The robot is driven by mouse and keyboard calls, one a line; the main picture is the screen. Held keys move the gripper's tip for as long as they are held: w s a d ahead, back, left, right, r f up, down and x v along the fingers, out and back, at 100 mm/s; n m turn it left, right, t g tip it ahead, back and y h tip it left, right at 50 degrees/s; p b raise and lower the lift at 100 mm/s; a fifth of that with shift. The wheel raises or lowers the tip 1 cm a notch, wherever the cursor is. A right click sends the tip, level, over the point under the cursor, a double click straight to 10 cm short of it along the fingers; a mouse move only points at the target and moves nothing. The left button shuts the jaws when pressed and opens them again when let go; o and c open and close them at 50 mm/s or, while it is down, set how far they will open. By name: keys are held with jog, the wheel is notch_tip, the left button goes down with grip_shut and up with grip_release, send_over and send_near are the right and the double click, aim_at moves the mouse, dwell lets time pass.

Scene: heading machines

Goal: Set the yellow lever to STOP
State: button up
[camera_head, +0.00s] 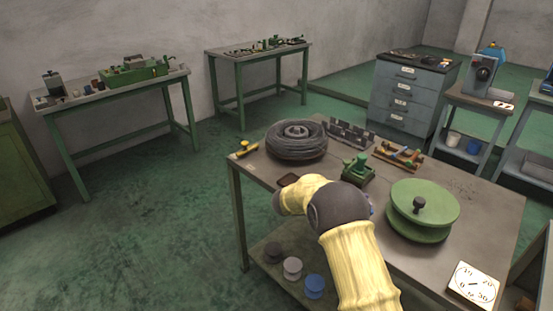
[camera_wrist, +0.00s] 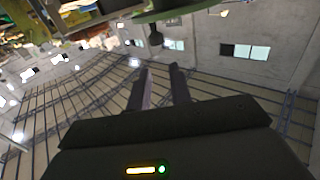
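A small yellow piece with a dark knob, which looks like the yellow lever (camera_head: 244,149), sits at the far left corner of the near table. Its setting and any STOP mark are too small to read. My arm, in a pale yellow sleeve, reaches over the table's front left part; its gripper end is hidden behind the arm in the head view. In the wrist view my gripper (camera_wrist: 161,68) has its two dark fingers apart with nothing between them. The lever cannot be made out in the wrist view.
The near table (camera_head: 468,219) holds a wire coil (camera_head: 297,146) close right of the lever, a small green device (camera_head: 357,170), a green reel (camera_head: 423,207) and a white dial plate (camera_head: 473,285). Open green floor (camera_head: 165,225) lies left of the table.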

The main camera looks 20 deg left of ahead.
jog(key=w+d+r+n+t+y+p, duration=0.1)
jog(key=w+r+t+y, duration=0.1)
jog(key=r, duration=0.1)
jog(key=w+d+r+n+t+y+p, duration=0.1)
jog(key=w+d+r+n+t+y, duration=0.1)
jog(key=w+r+t, duration=0.1)
jog(key=w+d+r+n+t+y, duration=0.1)
jog(key=w+r+n+t+y, duration=0.1)
jog(key=r, duration=0.1)
jog(key=shift+w+d+t+y+p, duration=0.25)
jog(key=shift+d+t+y+p, duration=0.05)
jog(key=shift+d+y+p, duration=0.1)
grip_shut()
jog(key=s+d+f+n+g+y+p, duration=0.1)
jog(key=s+d+n+g+y+p, duration=0.1)
jog(key=s, duration=0.9)
jog(key=s+d+f+n+g+y+p, duration=0.1)
jog(key=s+d+n+g+y, duration=0.3)
jog(key=s, duration=0.8)
jog(key=s+d+f+n+g+y+p, duration=0.1)
jog(key=s+d+n+g+y+p, duration=0.2)
jog(key=s, duration=0.8)
jog(key=shift+s+d+g+y, duration=0.35)
jog(key=shift+g+y, duration=0.25)
jog(key=shift+g, duration=0.3)
